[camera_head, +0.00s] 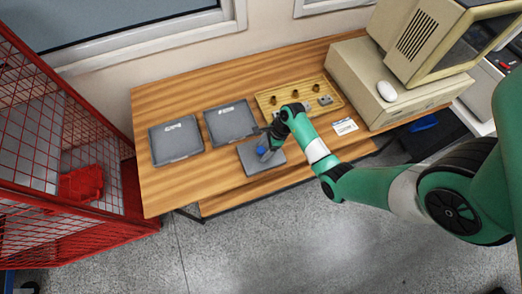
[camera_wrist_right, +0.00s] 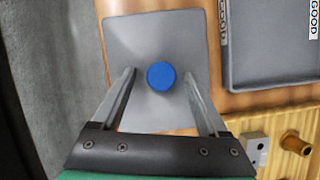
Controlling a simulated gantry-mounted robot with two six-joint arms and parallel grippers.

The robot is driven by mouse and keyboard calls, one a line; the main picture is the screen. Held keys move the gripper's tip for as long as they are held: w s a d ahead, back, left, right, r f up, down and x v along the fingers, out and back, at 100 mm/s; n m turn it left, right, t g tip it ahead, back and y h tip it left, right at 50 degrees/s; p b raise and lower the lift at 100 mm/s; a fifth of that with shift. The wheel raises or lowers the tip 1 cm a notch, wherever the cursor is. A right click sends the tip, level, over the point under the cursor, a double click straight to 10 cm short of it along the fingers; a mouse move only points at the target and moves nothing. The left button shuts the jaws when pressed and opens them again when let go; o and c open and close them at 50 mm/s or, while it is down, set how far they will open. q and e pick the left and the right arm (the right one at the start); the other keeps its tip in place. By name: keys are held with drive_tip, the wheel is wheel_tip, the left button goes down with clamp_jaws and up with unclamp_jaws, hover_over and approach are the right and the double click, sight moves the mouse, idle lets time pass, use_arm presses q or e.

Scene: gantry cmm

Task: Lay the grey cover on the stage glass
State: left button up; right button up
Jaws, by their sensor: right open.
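The grey cover (camera_head: 250,168) is a flat square plate with a round blue knob (camera_head: 261,151), lying at the table's front edge. In the right wrist view the cover (camera_wrist_right: 150,40) fills the middle, with the blue knob (camera_wrist_right: 161,76) standing up from it. My right gripper (camera_head: 266,154) is over the cover; in the wrist view its fingers (camera_wrist_right: 159,80) are spread, one on each side of the knob, with gaps to both. I cannot make out a stage glass apart from the cover. My left gripper is not in view.
Two grey labelled trays (camera_head: 176,153) (camera_head: 240,134) lie left of and behind the cover. A yellow tray (camera_head: 268,96) with brass parts and grey blocks is behind. A red mesh cage (camera_head: 60,150) stands left.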

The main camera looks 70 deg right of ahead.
sight(258, 150)
clamp_jaws()
idle(0.3)
drive_tip(key=shift+r, duration=0.1)
drive_tip(key=shift+r+p, duration=0.4)
drive_tip(key=shift+r, duration=0.1)
wheel_tip(258, 150, up, 3)
drive_tip(key=shift+f+p, duration=0.1)
drive_tip(key=shift+p, duration=0.8)
drive_tip(key=s+a+r+p, duration=0.6)
drive_tip(key=s+a+r, duration=0.3)
drive_tip(key=s, duration=0.1)
drive_tip(key=shift+a, duration=0.25)
